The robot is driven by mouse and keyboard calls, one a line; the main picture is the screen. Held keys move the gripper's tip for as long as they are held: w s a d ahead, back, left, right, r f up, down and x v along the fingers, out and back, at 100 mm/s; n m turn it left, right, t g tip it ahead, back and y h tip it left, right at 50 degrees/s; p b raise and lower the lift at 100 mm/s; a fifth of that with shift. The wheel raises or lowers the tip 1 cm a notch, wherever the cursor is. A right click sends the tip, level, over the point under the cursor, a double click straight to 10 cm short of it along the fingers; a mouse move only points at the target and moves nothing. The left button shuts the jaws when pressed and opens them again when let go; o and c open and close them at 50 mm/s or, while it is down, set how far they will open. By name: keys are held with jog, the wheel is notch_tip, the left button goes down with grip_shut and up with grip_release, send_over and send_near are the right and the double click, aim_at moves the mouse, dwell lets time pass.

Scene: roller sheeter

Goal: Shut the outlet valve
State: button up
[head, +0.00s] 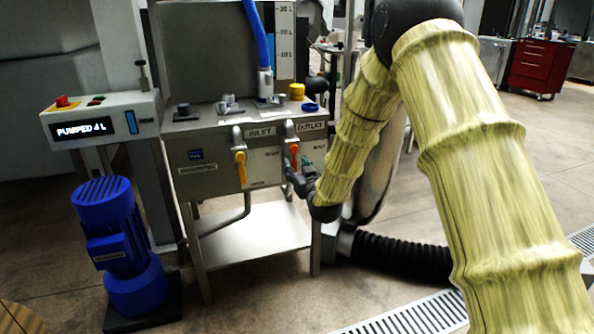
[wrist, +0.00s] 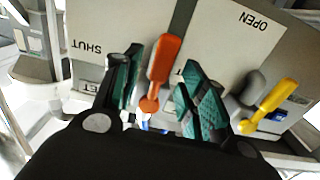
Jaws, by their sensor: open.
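The outlet valve's orange lever (head: 294,155) hangs roughly straight down on the panel front, below the OUTLET label (head: 311,126). My gripper (head: 300,180) is at the panel, just beside and below that lever in the head view. In the wrist view, my open gripper (wrist: 163,62) has the orange lever (wrist: 165,62) between its two green-padded fingers. I cannot tell whether either finger touches it. A SHUT marking (wrist: 83,46) shows upside down left of the lever, and an OPEN marking (wrist: 252,20) to the right.
The inlet valve's yellow lever (head: 240,168) is close by on the left; it also shows in the wrist view (wrist: 272,103). A blue pump (head: 115,235) stands on the floor at left. The control box (head: 100,118) reads PUMPED 4 L. A black hose (head: 400,255) lies behind my arm.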

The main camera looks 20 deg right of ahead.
jog(key=shift+w, duration=0.4)
grip_shut()
